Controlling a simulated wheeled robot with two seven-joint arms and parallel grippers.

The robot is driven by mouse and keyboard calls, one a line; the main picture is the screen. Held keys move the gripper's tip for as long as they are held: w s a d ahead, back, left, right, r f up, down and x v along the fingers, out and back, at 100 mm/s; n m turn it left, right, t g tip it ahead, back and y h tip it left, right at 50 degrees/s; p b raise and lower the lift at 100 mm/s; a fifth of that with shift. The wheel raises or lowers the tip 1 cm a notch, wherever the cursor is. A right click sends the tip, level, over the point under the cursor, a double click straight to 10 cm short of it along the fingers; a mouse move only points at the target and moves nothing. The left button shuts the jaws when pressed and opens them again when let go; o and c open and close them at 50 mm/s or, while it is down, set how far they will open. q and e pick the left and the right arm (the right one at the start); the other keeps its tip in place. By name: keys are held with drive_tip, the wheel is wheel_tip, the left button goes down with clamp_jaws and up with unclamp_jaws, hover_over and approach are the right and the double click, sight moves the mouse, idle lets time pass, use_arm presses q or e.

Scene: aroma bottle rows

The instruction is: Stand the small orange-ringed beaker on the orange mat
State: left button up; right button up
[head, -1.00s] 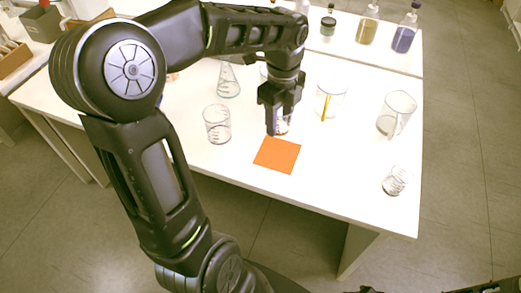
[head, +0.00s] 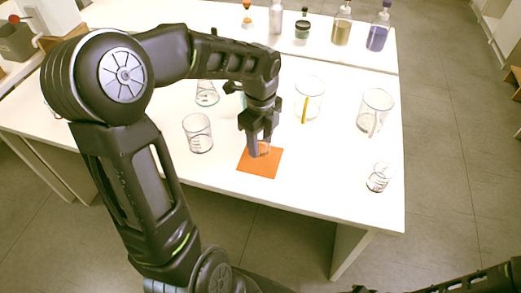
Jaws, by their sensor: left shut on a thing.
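The orange mat (head: 266,170) lies flat near the front edge of the white table. My left gripper (head: 259,150) is over the back part of the mat, fingers pointing down, shut on the small orange-ringed beaker (head: 264,149). The beaker is mostly hidden by the fingers, and only a bit of its clear side shows. It is upright over the mat; I cannot tell whether its base touches it. My right gripper is not in view; only part of my right arm shows at the lower right.
A clear beaker (head: 198,134) stands left of the mat. A beaker with a yellow stick (head: 309,98), a large beaker (head: 374,110) and a small beaker (head: 378,177) stand to the right. A flask (head: 207,94) and several bottles are farther back.

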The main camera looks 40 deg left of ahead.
sight(261, 151)
use_arm(q)
drive_tip(key=shift+f, duration=1.85)
drive_tip(key=shift+f, duration=0.1)
drive_tip(key=o, duration=1.4)
wheel_tip(261, 151, up, 12)
drive_tip(key=shift+p, duration=0.35)
